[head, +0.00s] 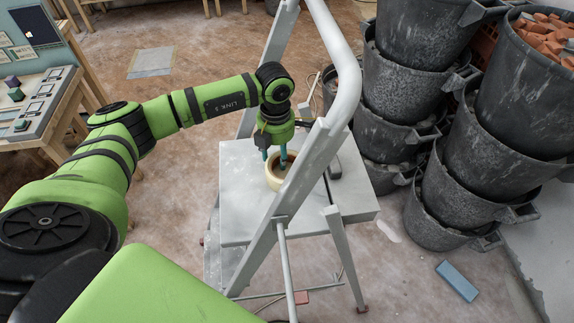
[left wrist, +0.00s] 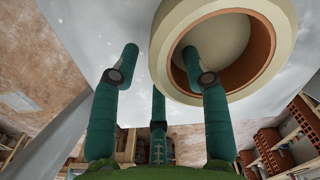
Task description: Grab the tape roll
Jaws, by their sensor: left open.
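The cream tape roll (head: 272,182) lies flat on the grey top of the step ladder (head: 238,195). A ladder rail partly hides its right side in the head view. My left gripper (head: 274,157) is over the roll, pointing down, with its teal fingers spread. In the left wrist view the roll (left wrist: 166,42) is large at the upper right. I cannot tell whether any finger touches the roll. My right gripper is not in view.
The ladder's pale rail (head: 300,155) rises close beside the gripper. A dark object (head: 334,166) lies on the ladder top right of the roll. Stacked black buckets (head: 398,95) stand at the right, and a blue block (head: 457,281) lies on the floor.

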